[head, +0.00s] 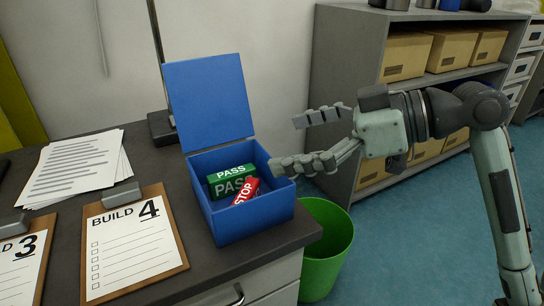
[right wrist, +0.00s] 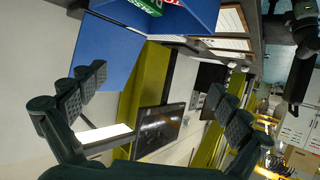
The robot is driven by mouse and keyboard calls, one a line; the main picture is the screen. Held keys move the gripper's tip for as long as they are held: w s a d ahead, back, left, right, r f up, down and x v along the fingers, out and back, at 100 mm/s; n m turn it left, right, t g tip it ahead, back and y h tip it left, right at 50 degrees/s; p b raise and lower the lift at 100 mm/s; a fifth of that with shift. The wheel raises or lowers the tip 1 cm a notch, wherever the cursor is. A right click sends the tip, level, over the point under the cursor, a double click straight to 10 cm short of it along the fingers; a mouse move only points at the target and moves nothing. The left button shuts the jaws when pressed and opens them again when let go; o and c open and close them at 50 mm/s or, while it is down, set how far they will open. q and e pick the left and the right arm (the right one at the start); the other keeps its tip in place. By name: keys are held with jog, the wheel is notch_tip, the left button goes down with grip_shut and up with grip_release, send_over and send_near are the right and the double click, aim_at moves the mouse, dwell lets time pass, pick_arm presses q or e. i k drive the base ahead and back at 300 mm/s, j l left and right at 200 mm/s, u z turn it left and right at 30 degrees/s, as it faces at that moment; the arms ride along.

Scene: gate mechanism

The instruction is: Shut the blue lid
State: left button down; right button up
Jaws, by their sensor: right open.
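The blue lid (head: 208,100) stands upright, open, along the back edge of the blue box (head: 250,219). The box sits at the table's right corner. Inside lie a green PASS block (head: 232,182) and a red STOP block (head: 246,190). My right gripper (head: 307,141) is open and empty, to the right of the lid, with its lower finger close to the box's right rim. I cannot tell whether that finger touches the rim. In the right wrist view the lid (right wrist: 108,50) shows beyond the left finger, and the fingers (right wrist: 155,95) are spread apart. My left gripper is out of view.
A green bin (head: 325,250) stands on the floor right of the table. Clipboards (head: 134,243) and papers (head: 75,168) lie left of the box. A thin dark stand (head: 160,125) rises behind the lid. A grey shelf (head: 345,60) holds cardboard boxes.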

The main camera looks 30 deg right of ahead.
aim_at(209, 100)
jog(key=l+u, duration=0.45)
jog(key=l, duration=1.15)
jog(key=k, duration=0.05)
